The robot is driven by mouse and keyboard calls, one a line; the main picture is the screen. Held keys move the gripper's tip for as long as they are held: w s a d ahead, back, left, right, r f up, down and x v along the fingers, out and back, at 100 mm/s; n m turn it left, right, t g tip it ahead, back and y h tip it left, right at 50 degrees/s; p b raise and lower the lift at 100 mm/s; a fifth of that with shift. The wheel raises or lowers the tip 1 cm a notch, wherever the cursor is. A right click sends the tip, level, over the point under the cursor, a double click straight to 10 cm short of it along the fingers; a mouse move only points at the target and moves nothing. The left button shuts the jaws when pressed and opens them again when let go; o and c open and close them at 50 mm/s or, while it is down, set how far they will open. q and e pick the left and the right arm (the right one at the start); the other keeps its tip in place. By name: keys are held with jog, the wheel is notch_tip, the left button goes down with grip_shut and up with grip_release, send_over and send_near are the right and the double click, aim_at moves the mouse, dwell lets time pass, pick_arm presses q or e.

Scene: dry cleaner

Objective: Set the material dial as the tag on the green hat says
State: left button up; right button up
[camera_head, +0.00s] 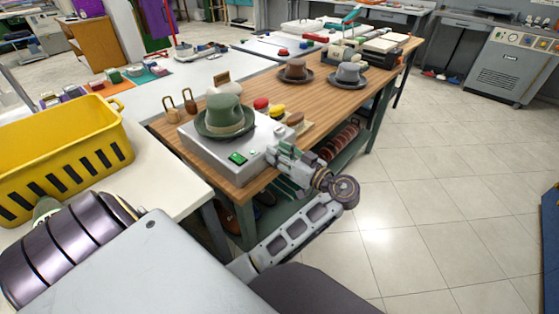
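The green hat (224,114) sits brim down on top of a silver box-shaped machine (205,152) on the wooden table. I cannot make out a tag on the hat. I cannot make out the material dial; my gripper covers part of the machine's right front.
Brown hat (295,70) and grey hat (348,74) stand farther back on the wooden table (262,88). Red, yellow and brown brushes or pads (277,111) lie right beside the machine. A yellow basket (65,155) stands on a white counter at left. The tiled floor at right is clear.

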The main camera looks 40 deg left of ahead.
pick_arm(q)
jog(key=shift+r, duration=2.85)
